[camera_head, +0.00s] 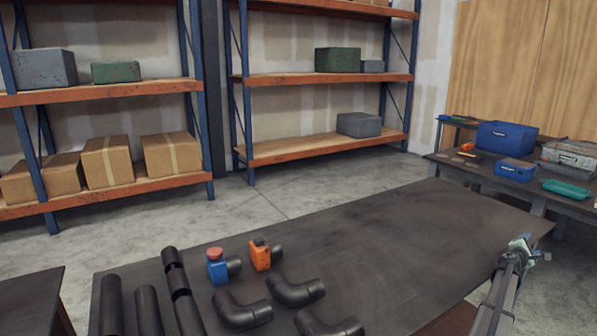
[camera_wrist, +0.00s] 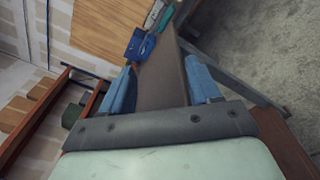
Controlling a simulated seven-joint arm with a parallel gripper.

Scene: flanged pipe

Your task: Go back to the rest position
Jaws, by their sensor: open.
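My gripper (camera_head: 522,246) is at the right edge of the dark table (camera_head: 400,235) in the head view, apart from the pipe parts. In the wrist view its two blue fingers stand wide apart with nothing held between them (camera_wrist: 160,82). Black straight pipes (camera_head: 150,310) lie at the table's near left. Several black elbows (camera_head: 297,291) lie to their right. A blue part with a red top (camera_head: 217,267) and an orange part (camera_head: 261,254) sit behind the elbows.
A side bench (camera_head: 545,192) at the right holds blue bins (camera_head: 507,138) and a teal tray (camera_head: 567,188). Shelves (camera_head: 330,149) with boxes stand at the back. The right half of the table is clear.

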